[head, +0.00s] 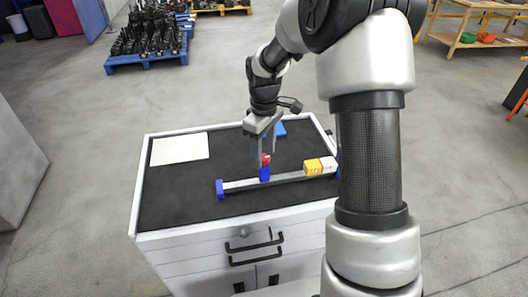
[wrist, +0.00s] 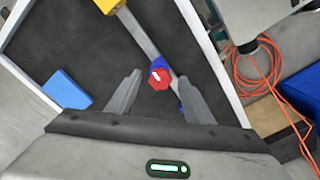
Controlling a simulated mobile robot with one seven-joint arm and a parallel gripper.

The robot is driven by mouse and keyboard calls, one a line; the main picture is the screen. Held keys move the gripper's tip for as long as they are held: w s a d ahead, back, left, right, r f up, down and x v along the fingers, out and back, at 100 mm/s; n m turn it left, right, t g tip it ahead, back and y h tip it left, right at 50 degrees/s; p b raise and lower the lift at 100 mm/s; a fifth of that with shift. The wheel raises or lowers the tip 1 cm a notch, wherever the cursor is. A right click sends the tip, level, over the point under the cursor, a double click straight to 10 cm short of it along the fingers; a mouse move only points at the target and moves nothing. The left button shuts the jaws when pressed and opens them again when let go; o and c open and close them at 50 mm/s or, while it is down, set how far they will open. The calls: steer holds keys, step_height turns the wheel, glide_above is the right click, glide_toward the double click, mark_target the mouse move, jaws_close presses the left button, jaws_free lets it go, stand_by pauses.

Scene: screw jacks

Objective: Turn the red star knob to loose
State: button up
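The red star knob (head: 266,158) sits on top of a blue block (head: 265,174) on a grey rail (head: 240,184) lying across the workbench. In the wrist view the red knob (wrist: 159,80) has a white mark on its face and lies a little beyond the fingertips, between their lines. My gripper (head: 266,150) points down over the knob with its fingers apart. In the wrist view the open fingers (wrist: 158,78) stand either side of the knob with visible gaps. I cannot tell from these frames how far above it they are.
A yellow block (head: 313,167) and a white block (head: 328,165) sit at the rail's right part. A blue end piece (head: 219,188) marks its left end. A white sheet (head: 180,149) lies on the dark mat (head: 165,205). A blue object (wrist: 67,89) lies near the gripper.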

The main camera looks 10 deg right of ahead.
mark_target(264, 157)
step_height(264, 157, up, 17)
steer(key=p, duration=0.1)
steer(key=shift+r, duration=0.2)
stand_by(0.3)
